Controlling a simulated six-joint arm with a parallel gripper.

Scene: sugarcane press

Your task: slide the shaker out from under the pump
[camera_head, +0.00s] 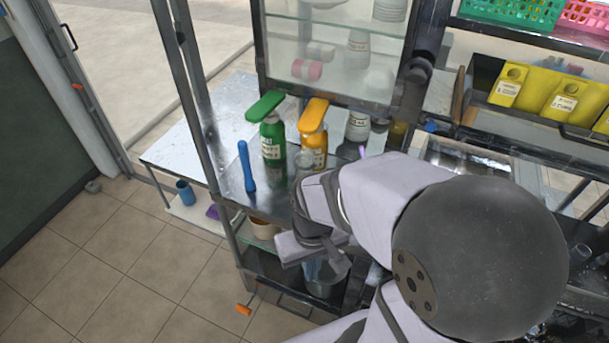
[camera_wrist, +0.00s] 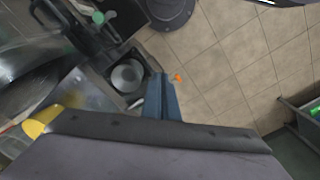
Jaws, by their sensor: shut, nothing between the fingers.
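Two pump bottles stand on the metal shelf top: a green one (camera_head: 272,138) and an orange one (camera_head: 314,135). A clear, cup-like thing that looks like the shaker (camera_head: 304,161) stands just below the orange pump's head, close in front of its bottle. Its lower part is hidden by my arm. My gripper (camera_head: 326,270) points down in front of the shelf's front edge, lower than the shaker and apart from it. It also shows in the wrist view (camera_wrist: 165,98), with blue-grey fingers shut and empty. The shaker cannot be made out in the wrist view.
A blue stick-like tool (camera_head: 246,166) stands left of the green bottle. Glass panels rise behind the bottles. Tiled floor is open at left.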

